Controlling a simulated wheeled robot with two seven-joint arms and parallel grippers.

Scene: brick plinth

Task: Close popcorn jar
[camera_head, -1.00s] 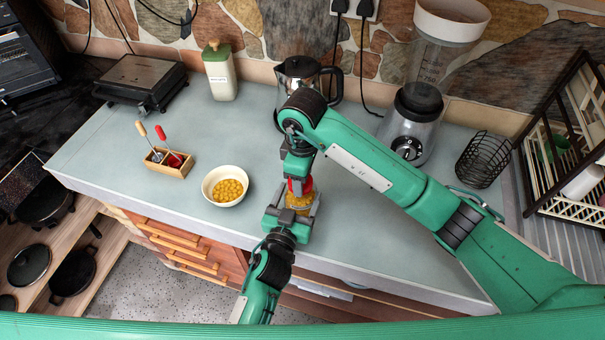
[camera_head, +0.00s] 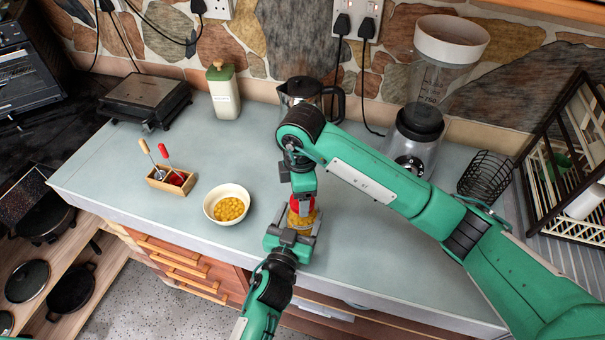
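The popcorn jar (camera_head: 303,219), a small clear jar with yellow kernels, stands near the counter's front edge. A red lid (camera_head: 301,204) is at its top; I cannot tell whether it is seated. My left gripper (camera_head: 300,235) comes from the front with its fingers around the jar's lower part. My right gripper (camera_head: 303,196) points down from above, with its fingers at the red lid. The arms partly hide the jar and lid.
A white bowl of yellow kernels (camera_head: 212,196) stands left of the jar. Behind are a wooden holder (camera_head: 158,184), a green-topped canister (camera_head: 225,95), a dark-handled kettle (camera_head: 335,100) and a blender (camera_head: 403,150). A wire basket (camera_head: 485,182) and dish rack stand at the right. The counter right of the jar is clear.

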